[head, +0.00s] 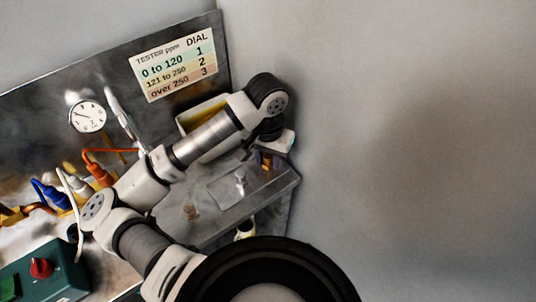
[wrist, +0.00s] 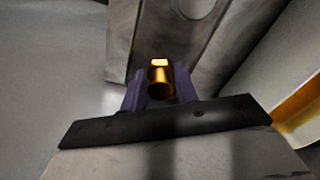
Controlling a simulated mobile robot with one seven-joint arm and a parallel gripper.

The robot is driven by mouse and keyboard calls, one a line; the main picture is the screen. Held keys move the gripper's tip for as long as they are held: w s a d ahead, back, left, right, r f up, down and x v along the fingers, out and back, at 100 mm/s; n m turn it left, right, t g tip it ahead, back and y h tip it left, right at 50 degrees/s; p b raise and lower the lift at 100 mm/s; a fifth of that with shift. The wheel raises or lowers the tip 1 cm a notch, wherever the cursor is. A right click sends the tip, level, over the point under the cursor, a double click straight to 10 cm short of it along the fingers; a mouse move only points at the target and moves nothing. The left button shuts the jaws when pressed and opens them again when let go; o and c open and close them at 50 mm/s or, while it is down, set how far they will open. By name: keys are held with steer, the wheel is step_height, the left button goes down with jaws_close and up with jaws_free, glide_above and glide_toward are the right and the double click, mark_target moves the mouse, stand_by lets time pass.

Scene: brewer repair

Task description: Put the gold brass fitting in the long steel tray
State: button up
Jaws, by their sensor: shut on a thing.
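My gripper (wrist: 160,95), with purple fingers, is shut on the gold brass fitting (wrist: 160,78), which shows between the fingertips in the wrist view. In the head view my gripper (head: 266,161) hangs at the right end of the steel ledge, and the fitting is too small there to make out. The wrist view shows a grey steel surface (wrist: 125,45) beyond the fitting, with a pale rounded recess or opening at the top. I cannot tell for sure which steel part is the long steel tray.
A pale bin with a yellow inside (head: 190,120) stands behind my arm. The ledge (head: 215,225) carries a clear square plate (head: 222,195). A steel panel bears a gauge (head: 87,117) and a dial chart (head: 175,65). A teal box with a red knob (head: 41,268) sits lower left.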

mark_target(268, 156)
steer(key=shift+f+b, duration=0.25)
steer(key=shift+b, duration=0.2)
steer(key=o, duration=1)
steer(key=shift+r+p, duration=0.2)
steer(key=shift+p, duration=0.1)
steer(key=shift+r+p, duration=0.25)
steer(key=shift+p, duration=0.1)
step_height(268, 156, up, 12)
steer(key=p, duration=0.1)
steer(key=shift+f, duration=0.2)
